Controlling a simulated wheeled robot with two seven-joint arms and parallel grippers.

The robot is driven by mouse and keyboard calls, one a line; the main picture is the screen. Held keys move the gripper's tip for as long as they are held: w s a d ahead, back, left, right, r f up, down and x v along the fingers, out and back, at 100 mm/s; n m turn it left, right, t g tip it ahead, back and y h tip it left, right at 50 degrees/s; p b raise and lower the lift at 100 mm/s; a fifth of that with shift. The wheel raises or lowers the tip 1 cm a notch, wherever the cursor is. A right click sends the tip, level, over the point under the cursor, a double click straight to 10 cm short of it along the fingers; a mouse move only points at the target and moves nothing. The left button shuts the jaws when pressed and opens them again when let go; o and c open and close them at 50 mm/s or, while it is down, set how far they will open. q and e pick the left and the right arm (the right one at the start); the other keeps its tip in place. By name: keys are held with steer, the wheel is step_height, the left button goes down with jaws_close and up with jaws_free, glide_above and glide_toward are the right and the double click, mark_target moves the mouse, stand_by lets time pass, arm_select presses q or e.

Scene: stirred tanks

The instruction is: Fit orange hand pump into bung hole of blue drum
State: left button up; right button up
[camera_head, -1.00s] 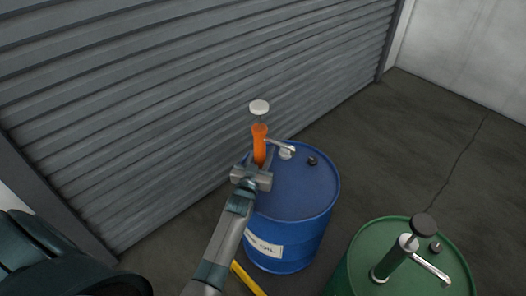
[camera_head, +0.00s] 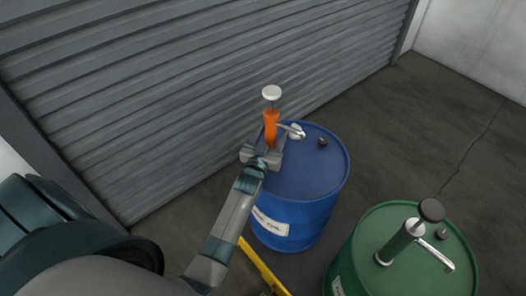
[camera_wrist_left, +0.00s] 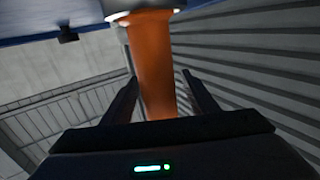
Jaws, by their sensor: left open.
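The orange hand pump (camera_head: 270,129) stands upright at the back-left of the blue drum's top (camera_head: 310,165), with a white knob on its rod and a grey spout pointing right. My open left gripper (camera_head: 262,156) is at the pump's lower body. In the left wrist view the two fingers (camera_wrist_left: 163,95) are on either side of the orange body (camera_wrist_left: 152,60), with gaps showing. A pale collar (camera_wrist_left: 143,15) is on the pump at the drum's blue top. The gripper hides the pump's foot in the head view, so I cannot tell whether it is in the hole.
A dark cap (camera_head: 323,142) sits on the blue drum's top. A green drum (camera_head: 360,245) with a green pump (camera_head: 398,243) stands at front right. A ribbed shutter (camera_head: 200,90) is close behind the blue drum. A yellow bar (camera_head: 262,266) is near its base. Floor is clear at right.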

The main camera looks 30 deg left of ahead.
arm_select(q)
steer(key=s+d+b, duration=0.3)
steer(key=s, duration=1.3)
steer(key=shift+s, duration=0.3)
arm_select(e)
step_height(320, 180, down, 3)
steer(key=shift+r, duration=0.1)
arm_select(q)
steer(key=shift+d, duration=0.15)
